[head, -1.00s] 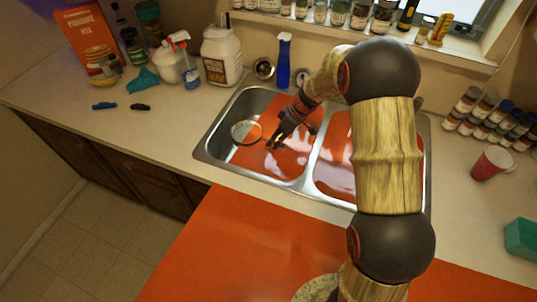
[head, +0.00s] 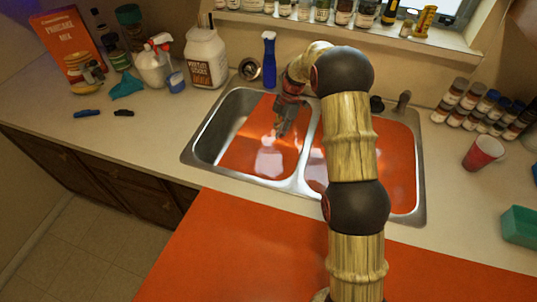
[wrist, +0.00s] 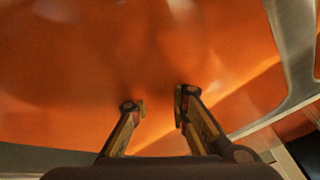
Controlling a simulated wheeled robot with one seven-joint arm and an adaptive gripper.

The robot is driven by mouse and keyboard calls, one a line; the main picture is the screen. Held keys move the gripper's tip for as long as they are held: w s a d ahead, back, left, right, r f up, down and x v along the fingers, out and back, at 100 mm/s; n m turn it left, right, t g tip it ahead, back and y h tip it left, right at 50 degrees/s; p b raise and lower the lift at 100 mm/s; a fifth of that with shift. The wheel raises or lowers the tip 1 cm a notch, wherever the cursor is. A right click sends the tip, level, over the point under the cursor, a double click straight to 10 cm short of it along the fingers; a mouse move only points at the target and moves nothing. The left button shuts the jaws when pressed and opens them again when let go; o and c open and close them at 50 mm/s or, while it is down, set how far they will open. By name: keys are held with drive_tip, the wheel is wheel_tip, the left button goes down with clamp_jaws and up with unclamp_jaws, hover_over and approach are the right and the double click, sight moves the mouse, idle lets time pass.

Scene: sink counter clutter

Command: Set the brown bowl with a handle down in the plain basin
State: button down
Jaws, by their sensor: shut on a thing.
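My gripper (head: 279,132) is low over the left basin, beside the divider. In the wrist view its two fingertips (wrist: 160,104) stand a small gap apart, with orange filling the space between and beyond them. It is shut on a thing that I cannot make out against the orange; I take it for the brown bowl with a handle. The bowl's outline does not show clearly in either view now. My arm covers part of the right basin.
A red cup (head: 482,153), jars (head: 470,105) and a green block (head: 520,226) are at right. The left counter front is mostly clear.

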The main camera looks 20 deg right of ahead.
wheel_tip(320, 180, down, 8)
drive_tip(key=shift+f+b, duration=0.2)
drive_tip(key=shift+b, duration=0.8)
drive_tip(key=shift+r, duration=0.1)
drive_tip(key=c, duration=2.1)
unclamp_jaws()
drive_tip(key=shift+f, duration=0.2)
drive_tip(key=shift+c, duration=0.2)
drive_tip(key=o, duration=0.5)
drive_tip(key=shift+c, duration=0.2)
drive_tip(key=shift+r, duration=0.1)
